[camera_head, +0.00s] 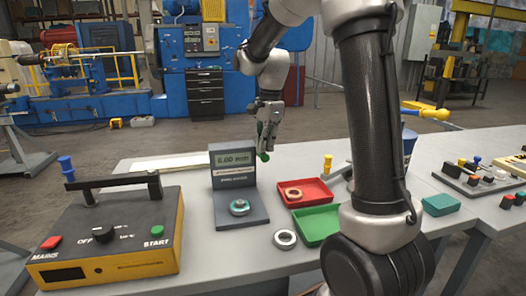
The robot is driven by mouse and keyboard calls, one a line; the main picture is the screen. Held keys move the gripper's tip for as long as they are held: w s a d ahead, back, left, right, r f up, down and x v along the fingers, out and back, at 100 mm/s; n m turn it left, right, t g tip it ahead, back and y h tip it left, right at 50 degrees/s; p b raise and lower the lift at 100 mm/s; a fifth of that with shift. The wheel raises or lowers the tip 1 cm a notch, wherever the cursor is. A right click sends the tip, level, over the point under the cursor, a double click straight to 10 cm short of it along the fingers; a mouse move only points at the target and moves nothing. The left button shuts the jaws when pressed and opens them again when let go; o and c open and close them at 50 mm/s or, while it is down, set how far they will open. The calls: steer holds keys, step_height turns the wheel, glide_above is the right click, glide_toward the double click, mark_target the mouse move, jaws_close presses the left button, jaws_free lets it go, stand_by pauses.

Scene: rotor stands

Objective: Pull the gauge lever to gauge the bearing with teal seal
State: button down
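The gauge (233,158) is a grey upright panel with a lit display that seems to read 0.00 mm, on a flat grey base. The bearing with teal seal (239,208) lies flat on that base. A green ball knob (264,157), apparently the end of the gauge lever, shows just right of the panel; the lever's shaft is not clearly visible. My gripper (269,146) points down right beside and above this knob. Its fingers are small in view; whether they touch or enclose the knob, I cannot tell.
A red tray (326,200) holds a bearing with an orange-brown seal (293,194). A green tray (312,239) looks empty, and a grey bearing (285,239) lies beside it. A yellow control box (110,265) with a raised handle stands left. My arm hides part of the table's right side.

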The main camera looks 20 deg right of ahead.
steer(key=shift+f, duration=0.85)
steer(key=d, duration=0.1)
steer(key=d+r, duration=0.1)
steer(key=d, duration=0.1)
steer(key=shift+w, duration=0.2)
step_height(320, 180, up, 12)
steer(key=d, duration=0.1)
steer(key=shift+d, duration=0.15)
stand_by(0.5)
